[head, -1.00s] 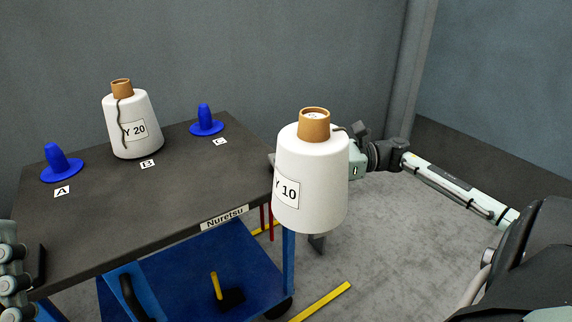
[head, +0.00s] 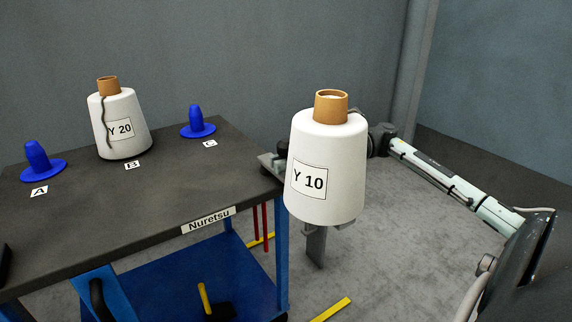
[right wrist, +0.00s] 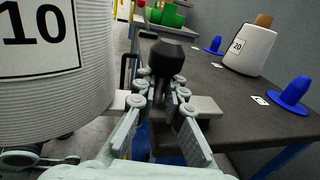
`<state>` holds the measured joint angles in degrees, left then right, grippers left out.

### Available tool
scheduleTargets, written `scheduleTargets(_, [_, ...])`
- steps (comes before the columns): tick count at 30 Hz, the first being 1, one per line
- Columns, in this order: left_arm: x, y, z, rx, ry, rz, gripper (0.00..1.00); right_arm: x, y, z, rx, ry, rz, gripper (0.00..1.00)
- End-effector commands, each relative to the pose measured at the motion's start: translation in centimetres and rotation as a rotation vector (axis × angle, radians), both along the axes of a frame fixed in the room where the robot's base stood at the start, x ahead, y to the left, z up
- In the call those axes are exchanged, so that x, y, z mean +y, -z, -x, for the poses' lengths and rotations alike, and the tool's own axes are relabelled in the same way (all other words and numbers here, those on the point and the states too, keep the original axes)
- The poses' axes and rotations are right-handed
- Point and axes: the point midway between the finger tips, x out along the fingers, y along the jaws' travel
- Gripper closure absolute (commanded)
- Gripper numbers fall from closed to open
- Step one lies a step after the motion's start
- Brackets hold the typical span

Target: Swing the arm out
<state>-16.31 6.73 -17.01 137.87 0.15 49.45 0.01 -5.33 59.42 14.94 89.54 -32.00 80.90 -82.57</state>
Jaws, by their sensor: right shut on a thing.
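A white yarn bobbin (head: 328,150) marked Y 10, with a brown core on top, is upright in the air off the table's right end. It also fills the left of the right wrist view (right wrist: 50,90). My right gripper (right wrist: 165,92) has its fingers closed around a black-knobbed part (right wrist: 167,60); the bobbin is beside the fingers, not between them. In the head view the bobbin hides most of this gripper. A grey plate (head: 315,247) shows below the bobbin; its attachment is hidden. My left gripper is out of view.
The dark table (head: 180,190) holds bobbin Y 20 (head: 120,128) at B and blue pegs at A (head: 40,165) and C (head: 197,125). A blue lower shelf (head: 190,275) is below. Floor on the right is clear. Green boxes (right wrist: 172,15) stand far back.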

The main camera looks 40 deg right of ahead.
Motion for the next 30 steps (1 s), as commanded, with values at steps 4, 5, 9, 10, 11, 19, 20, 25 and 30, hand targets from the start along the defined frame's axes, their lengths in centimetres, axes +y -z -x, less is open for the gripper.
scheduleTargets(4, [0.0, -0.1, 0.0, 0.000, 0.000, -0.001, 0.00, -0.1, -0.4, -0.1, -0.005, 0.003, -0.004, 1.00])
scheduleTargets(5, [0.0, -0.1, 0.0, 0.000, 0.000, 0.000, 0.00, -0.1, -0.4, -0.1, -0.005, 0.003, -0.004, 1.00])
scheduleTargets(9, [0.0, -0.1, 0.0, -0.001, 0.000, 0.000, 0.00, -0.1, -0.4, -0.1, -0.006, 0.004, -0.003, 1.00])
scheduleTargets(10, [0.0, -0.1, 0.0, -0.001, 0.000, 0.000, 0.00, -0.1, -0.4, -0.1, -0.006, 0.004, -0.003, 0.88])
scheduleTargets(11, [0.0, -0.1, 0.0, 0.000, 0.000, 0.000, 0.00, -0.1, -0.4, -0.1, -0.006, 0.004, -0.003, 0.84])
scheduleTargets(19, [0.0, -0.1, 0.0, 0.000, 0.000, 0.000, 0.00, -0.1, -0.2, -0.1, -0.004, 0.002, -0.002, 0.68])
scheduleTargets(20, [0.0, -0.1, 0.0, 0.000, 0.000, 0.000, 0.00, -0.1, -0.2, -0.1, -0.004, 0.002, -0.002, 0.68])
scheduleTargets(25, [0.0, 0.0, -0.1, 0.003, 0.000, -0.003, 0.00, -0.3, -0.1, 0.0, -0.002, 0.002, -0.002, 0.68])
scheduleTargets(30, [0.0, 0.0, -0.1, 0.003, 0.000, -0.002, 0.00, -2.5, -0.1, 0.6, -0.001, 0.006, -0.002, 0.68])
